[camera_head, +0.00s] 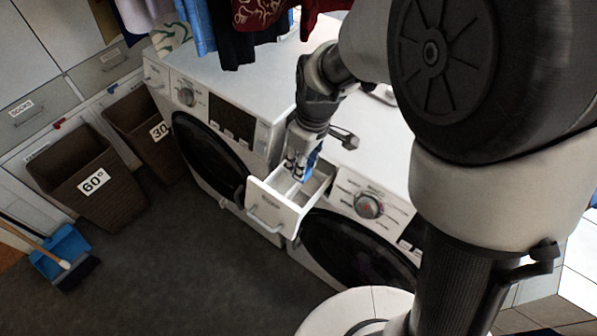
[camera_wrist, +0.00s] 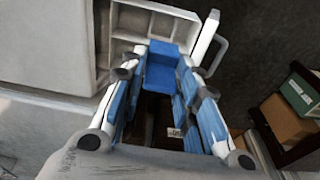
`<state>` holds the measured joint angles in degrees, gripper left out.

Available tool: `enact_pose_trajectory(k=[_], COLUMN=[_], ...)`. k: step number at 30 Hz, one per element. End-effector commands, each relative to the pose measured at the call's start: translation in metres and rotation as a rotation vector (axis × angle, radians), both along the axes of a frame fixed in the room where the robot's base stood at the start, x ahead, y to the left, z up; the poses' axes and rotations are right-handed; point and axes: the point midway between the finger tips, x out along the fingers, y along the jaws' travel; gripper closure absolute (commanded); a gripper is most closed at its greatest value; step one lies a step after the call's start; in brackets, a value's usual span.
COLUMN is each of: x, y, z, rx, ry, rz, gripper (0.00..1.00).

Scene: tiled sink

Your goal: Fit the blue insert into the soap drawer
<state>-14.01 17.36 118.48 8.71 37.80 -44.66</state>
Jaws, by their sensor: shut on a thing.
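The soap drawer (camera_head: 272,208) is pulled out of the right-hand washing machine in the head view. Its pale compartments (camera_wrist: 132,20) and front handle show in the wrist view. My gripper (camera_head: 297,168) points down over the open drawer. It is shut on the blue insert (camera_wrist: 161,68), which sits between the fingertips in the wrist view. A bit of the blue insert (camera_head: 311,160) shows beside the fingers in the head view. The insert is at the drawer opening; I cannot tell how deep it is or whether it touches the drawer walls.
Two washing machines stand side by side, the left one (camera_head: 235,85) close to the drawer. Hanging clothes (camera_head: 235,25) are above and behind. Brown baskets (camera_head: 90,180) and a blue dustpan (camera_head: 62,252) are on the left. The dark floor in front is clear.

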Motion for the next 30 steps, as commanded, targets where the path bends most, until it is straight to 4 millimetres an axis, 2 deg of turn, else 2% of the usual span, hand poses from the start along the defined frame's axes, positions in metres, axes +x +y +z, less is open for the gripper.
enact_pose_trajectory(k=[1, 3, 9, 17, 24, 30], x=[-0.001, -0.001, 0.0, 0.0, 0.0, 0.0], y=[0.0, 0.0, 0.0, 0.0, 0.0, 0.0], z=[-0.02, -0.039, -0.079, -0.097, -0.132, -0.132], rx=[-0.001, -0.001, -0.001, -0.001, -0.001, 0.0], ry=[0.005, 0.005, 0.001, 0.001, 0.001, -0.002], rz=[-0.001, 0.0, -0.001, -0.002, -0.001, -0.001], gripper=[0.95, 0.95, 0.95, 0.95, 0.95, 0.95])
